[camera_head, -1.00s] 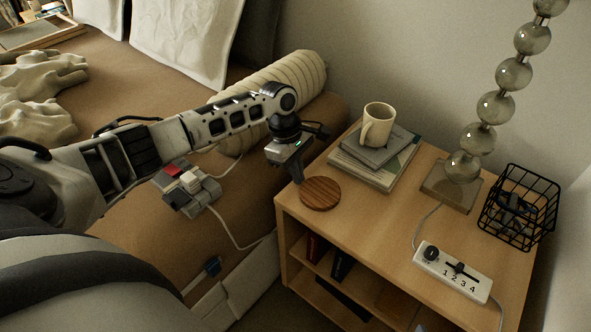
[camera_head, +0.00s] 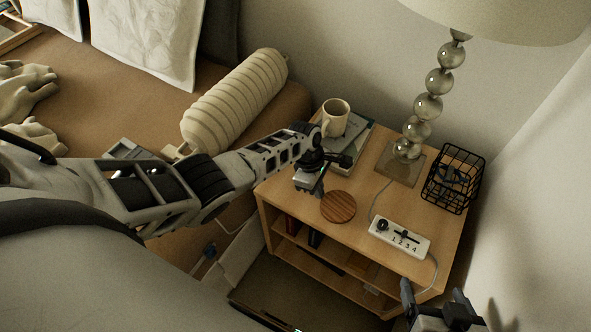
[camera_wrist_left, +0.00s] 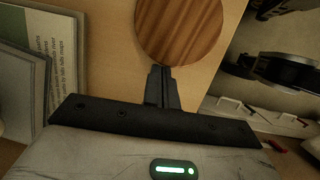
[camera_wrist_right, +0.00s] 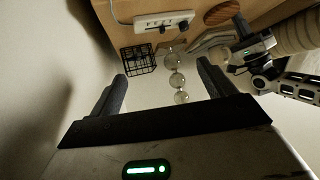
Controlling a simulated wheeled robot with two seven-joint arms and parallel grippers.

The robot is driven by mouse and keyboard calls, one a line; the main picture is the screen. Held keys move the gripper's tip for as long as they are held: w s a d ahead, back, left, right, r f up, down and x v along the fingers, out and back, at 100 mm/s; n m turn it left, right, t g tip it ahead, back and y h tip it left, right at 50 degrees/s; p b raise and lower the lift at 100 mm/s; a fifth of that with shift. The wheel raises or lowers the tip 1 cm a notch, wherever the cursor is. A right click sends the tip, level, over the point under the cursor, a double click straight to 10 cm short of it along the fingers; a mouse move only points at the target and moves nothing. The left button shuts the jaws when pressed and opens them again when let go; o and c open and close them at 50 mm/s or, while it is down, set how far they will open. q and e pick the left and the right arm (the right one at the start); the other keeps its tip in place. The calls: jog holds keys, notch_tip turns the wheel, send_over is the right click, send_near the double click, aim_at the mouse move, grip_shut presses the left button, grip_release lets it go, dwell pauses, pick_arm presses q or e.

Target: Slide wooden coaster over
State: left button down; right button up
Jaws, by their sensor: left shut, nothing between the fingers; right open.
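The round wooden coaster (camera_head: 338,207) lies flat on the nightstand top (camera_head: 372,183), near its front left part. It also shows in the left wrist view (camera_wrist_left: 180,28) and the right wrist view (camera_wrist_right: 221,13). My left gripper (camera_head: 321,193) is shut with nothing held, its fingertips (camera_wrist_left: 160,72) close to the coaster's edge; I cannot tell whether they touch it. My right gripper (camera_head: 436,296) is open and empty, off the front right of the nightstand. Its two spread fingers (camera_wrist_right: 160,80) show in the right wrist view.
A cream mug (camera_head: 335,117) stands on stacked books (camera_head: 352,153) behind my left gripper. A glass-ball lamp (camera_head: 428,107), a black wire basket (camera_head: 456,180) and a white switch box (camera_head: 399,236) with a cord stand to the right. The bed (camera_head: 130,80) is at left.

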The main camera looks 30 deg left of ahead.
pick_arm(q)
jog(key=shift+d, duration=0.85)
